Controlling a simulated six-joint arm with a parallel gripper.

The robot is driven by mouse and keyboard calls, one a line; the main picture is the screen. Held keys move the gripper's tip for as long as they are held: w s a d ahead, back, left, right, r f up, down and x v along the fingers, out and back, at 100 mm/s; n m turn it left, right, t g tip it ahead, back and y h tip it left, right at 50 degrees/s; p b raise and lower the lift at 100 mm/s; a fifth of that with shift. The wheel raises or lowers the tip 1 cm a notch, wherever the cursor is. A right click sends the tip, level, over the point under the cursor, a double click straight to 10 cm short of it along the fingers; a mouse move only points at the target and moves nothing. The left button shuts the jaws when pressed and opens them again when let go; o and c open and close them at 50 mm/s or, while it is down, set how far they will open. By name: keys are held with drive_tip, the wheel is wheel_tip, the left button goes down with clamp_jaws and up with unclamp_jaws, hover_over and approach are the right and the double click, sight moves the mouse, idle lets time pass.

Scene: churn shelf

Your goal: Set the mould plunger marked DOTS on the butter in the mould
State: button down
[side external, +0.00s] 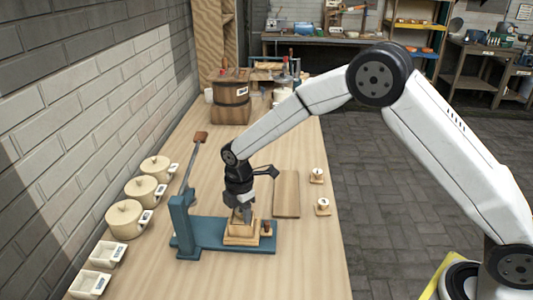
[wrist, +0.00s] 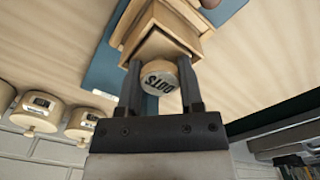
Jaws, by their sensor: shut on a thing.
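My gripper (side external: 243,212) points down over the wooden mould (side external: 241,236), which stands on the base of the blue press. In the wrist view my gripper (wrist: 160,98) is shut on the mould plunger, whose round pale top (wrist: 158,76) reads DOTS. The plunger is right at the opening of the mould (wrist: 160,44); I cannot tell whether it touches the butter. The butter is hidden by the plunger and the mould walls. In the side external view the plunger is mostly hidden by my fingers.
The blue press (side external: 182,224) has a raised lever (side external: 195,160) left of my gripper. Two other plungers (side external: 322,206) (side external: 317,175) stand right of a wooden board (side external: 286,194). Lidded crocks (side external: 127,219) and white dishes (side external: 90,284) line the wall. A wooden churn (side external: 231,100) stands behind.

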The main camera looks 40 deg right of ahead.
drive_tip(key=shift+c, duration=0.7)
unclamp_jaws()
drive_tip(key=c, duration=0.4)
drive_tip(key=shift+r, duration=0.2)
drive_tip(key=shift+r, duration=4.7)
drive_tip(key=s+d+f+m+t, duration=0.1)
drive_tip(key=s+d+m, duration=0.5)
drive_tip(key=s+m, duration=0.3)
drive_tip(key=s+d+f+m+t, duration=0.1)
drive_tip(key=s+d+m, duration=0.5)
drive_tip(key=s+m, duration=0.3)
drive_tip(key=s, duration=0.3)
drive_tip(key=shift+s+d+f+t, duration=0.15)
drive_tip(key=shift+s+d+t, duration=0.15)
drive_tip(key=shift+s+d, duration=0.1)
